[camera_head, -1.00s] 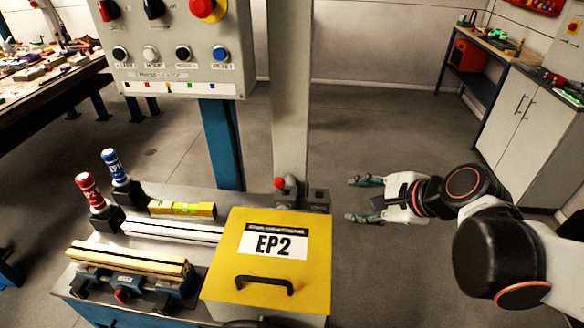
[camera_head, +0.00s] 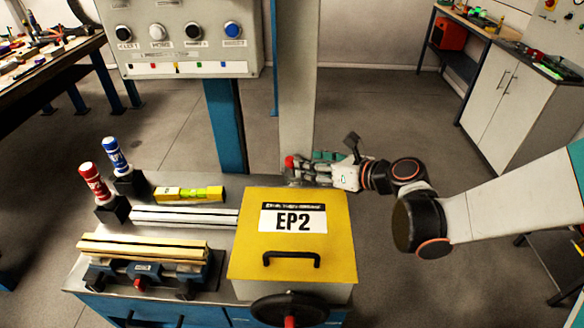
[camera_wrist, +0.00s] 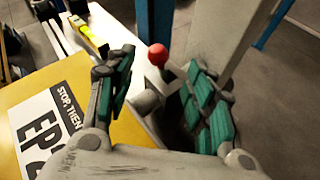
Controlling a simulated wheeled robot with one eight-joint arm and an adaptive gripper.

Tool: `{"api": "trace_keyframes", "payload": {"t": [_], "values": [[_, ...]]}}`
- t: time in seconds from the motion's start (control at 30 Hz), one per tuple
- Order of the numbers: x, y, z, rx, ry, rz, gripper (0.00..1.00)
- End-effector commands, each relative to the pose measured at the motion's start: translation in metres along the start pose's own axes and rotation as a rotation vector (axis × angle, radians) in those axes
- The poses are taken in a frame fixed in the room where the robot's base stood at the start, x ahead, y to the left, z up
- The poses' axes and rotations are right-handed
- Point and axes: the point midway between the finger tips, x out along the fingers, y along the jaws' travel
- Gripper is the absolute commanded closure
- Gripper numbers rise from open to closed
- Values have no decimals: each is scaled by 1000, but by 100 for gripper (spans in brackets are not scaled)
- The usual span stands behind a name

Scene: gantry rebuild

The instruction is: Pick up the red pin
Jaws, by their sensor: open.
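The red pin shows as a round red knob (camera_head: 291,162) at the foot of the grey column, behind the yellow EP2 box. It also shows in the wrist view as a red ball (camera_wrist: 158,54) on a short pale stem. My gripper (camera_head: 300,168) is open and reaches in from the right at the pin. In the wrist view my teal-padded fingers (camera_wrist: 160,90) stand apart, one on each side of the knob, with the knob slightly beyond the space between them. I cannot tell whether either finger touches it. The pin's lower part is partly hidden by my gripper.
The yellow EP2 box (camera_head: 335,255) stands in front of the pin. The grey column (camera_head: 297,100) rises right behind it. A yellow level (camera_head: 190,194), red and blue bottles (camera_head: 95,182) and a vise (camera_head: 145,275) are to the left.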

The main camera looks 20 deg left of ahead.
Motion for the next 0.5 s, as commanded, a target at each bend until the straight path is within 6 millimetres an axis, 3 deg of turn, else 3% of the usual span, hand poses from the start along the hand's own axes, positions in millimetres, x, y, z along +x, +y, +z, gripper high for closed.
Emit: {"api": "trace_keyframes", "payload": {"t": [0.1,0.5], "values": [[20,0,-2,-1,1,1,51],[48,1,-3,-2,1,1,51]]}}
